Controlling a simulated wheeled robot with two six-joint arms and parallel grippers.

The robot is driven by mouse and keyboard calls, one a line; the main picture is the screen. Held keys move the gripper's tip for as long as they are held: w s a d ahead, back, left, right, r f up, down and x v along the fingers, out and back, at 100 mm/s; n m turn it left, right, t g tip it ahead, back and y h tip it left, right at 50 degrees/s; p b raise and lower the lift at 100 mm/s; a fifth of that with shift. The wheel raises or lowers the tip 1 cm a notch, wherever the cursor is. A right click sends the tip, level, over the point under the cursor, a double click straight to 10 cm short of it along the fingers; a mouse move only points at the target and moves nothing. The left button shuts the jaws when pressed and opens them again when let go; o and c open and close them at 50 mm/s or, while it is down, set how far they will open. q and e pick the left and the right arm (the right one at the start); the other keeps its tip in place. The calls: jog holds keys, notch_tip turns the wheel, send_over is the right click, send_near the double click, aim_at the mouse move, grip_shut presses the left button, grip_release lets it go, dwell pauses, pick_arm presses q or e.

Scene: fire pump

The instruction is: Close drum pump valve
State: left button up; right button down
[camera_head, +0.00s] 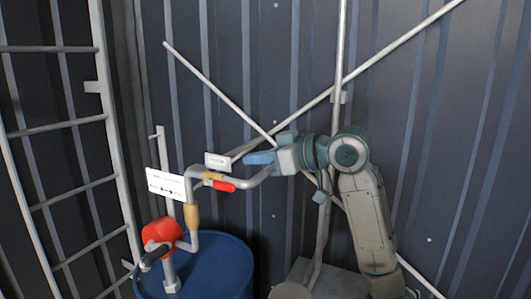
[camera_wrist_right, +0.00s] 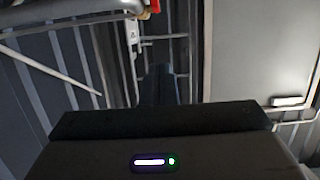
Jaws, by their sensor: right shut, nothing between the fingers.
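The drum pump stands on a blue drum (camera_head: 225,258), with a red pump body (camera_head: 162,232) and a grey pipe rising from it. The brass-coloured valve (camera_head: 212,176) sits in the upper, sideways run of this pipe. Its red handle (camera_head: 224,185) lies close beside the pipe, roughly in line with it. My right gripper (camera_head: 260,158) is shut and empty, just above and right of the handle, apart from it. In the wrist view its dark fingers (camera_wrist_right: 160,85) show together, and a bit of red (camera_wrist_right: 155,6) shows at the top edge. My left gripper is out of view.
A white sign with arrows (camera_head: 168,185) and a smaller white tag (camera_head: 217,160) are near the pipe. A metal ladder (camera_head: 115,130) stands at the left. Thin diagonal bars (camera_head: 390,47) and a vertical pipe (camera_head: 341,60) run before the corrugated wall.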

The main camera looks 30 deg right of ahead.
jog(key=p, duration=0.3)
send_over(235, 185)
jog(key=f, duration=0.3)
jog(key=shift+a, duration=0.2)
jog(key=shift+s+d+f+p, duration=0.1)
jog(key=shift+f+p, duration=0.25)
jog(key=shift+f, duration=0.25)
jog(key=shift+s+d+f+p, duration=0.1)
jog(key=shift+f+p, duration=0.2)
jog(key=shift+f, duration=0.3)
jog(key=shift+w+a, duration=0.1)
jog(key=shift+w, duration=0.05)
